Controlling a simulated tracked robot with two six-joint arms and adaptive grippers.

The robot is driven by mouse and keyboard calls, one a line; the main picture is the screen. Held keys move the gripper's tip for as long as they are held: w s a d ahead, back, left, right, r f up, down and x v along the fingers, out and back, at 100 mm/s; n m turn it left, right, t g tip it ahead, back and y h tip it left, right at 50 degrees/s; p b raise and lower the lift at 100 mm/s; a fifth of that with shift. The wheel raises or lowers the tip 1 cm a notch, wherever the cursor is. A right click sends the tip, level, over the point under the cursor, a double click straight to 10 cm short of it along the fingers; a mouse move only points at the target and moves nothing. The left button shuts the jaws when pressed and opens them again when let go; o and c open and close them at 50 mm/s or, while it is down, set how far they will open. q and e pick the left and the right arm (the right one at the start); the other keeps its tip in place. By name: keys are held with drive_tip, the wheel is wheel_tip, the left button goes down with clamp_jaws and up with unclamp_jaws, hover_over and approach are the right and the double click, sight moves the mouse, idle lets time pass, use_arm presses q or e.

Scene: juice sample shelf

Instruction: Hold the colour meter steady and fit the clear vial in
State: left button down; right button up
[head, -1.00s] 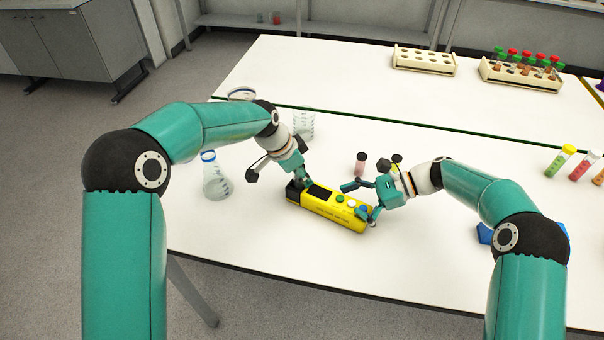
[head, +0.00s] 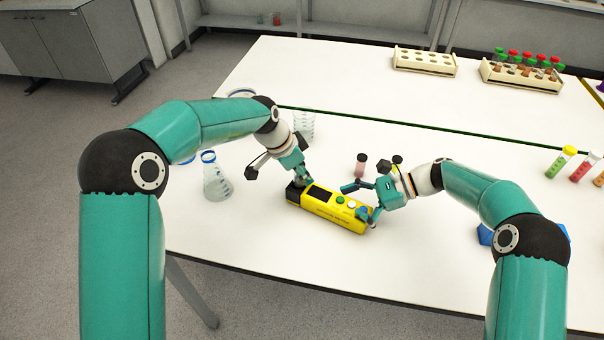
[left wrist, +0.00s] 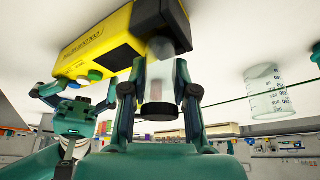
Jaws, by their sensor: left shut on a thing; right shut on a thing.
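The yellow colour meter (head: 332,211) lies on the white table with its black end to the left; it also shows in the left wrist view (left wrist: 105,45). My right gripper (head: 362,202) is shut on the meter's right end. My left gripper (head: 302,183) is at the black end. In the left wrist view, my left gripper (left wrist: 160,90) is shut on the clear vial (left wrist: 160,76), which has a black cap. The vial's uncapped end overlaps the meter's black end in that view; I cannot tell how far it is inside. The vial is hidden in the head view.
A small pink vial (head: 361,164) with a dark cap stands behind the meter. A flask (head: 215,180) and a beaker (head: 304,125) stand near my left arm. Racks (head: 424,62) are at the back. The table front of the meter is clear.

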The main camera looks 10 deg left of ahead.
use_arm(q)
drive_tip(key=shift+s+f, duration=0.1)
drive_tip(key=shift+f, duration=0.9)
idle(0.3)
drive_tip(key=shift+r, duration=0.15)
drive_tip(key=shift+r, duration=0.7)
drive_tip(key=c, duration=0.8)
unclamp_jaws()
drive_tip(key=v, duration=1.2)
drive_tip(key=shift+s+d+r, duration=0.1)
drive_tip(key=shift+s+r, duration=0.15)
drive_tip(key=shift+s, duration=0.15)
